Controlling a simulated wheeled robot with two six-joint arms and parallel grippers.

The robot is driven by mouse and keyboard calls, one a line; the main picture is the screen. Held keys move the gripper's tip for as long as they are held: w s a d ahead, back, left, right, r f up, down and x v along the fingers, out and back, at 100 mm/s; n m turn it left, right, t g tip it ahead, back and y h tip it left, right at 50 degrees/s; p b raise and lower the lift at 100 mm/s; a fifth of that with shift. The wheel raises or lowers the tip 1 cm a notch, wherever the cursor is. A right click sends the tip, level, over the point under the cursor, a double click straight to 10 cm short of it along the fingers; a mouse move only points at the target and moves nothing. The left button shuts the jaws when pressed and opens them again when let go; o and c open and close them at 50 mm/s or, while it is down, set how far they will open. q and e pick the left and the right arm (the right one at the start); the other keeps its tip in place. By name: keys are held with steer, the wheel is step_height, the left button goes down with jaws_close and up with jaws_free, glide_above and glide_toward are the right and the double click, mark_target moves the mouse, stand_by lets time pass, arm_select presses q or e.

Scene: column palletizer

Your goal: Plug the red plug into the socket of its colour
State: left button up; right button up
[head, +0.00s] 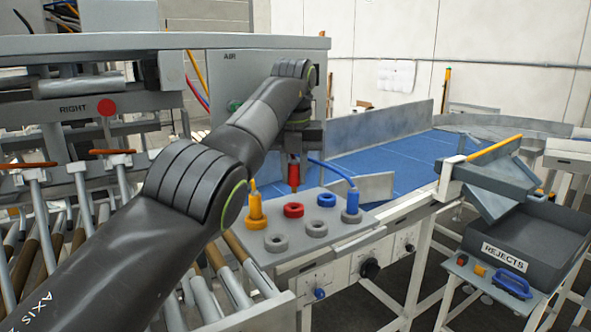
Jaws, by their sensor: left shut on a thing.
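My left gripper (293,157) is shut on the red plug (293,174) and holds it upright, pointing down. The red socket (293,210) is a red ring on the grey socket panel (295,256). The plug's lower end shows just above the ring in the picture, with a small gap between them. Most of the gripper's jaws are dark and small in view. My right gripper is not in view.
A yellow plug (255,212) stands at the panel's left, and a grey-blue plug (352,206) with a blue cable at its right. A blue socket (326,200) and two grey sockets (315,228) (276,242) are near. A rejects bin (530,240) stands right.

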arm_select(q)
steer(key=shift+a+f+b, duration=0.15)
steer(key=shift+f+b, duration=0.9)
steer(key=shift+f, duration=0.4)
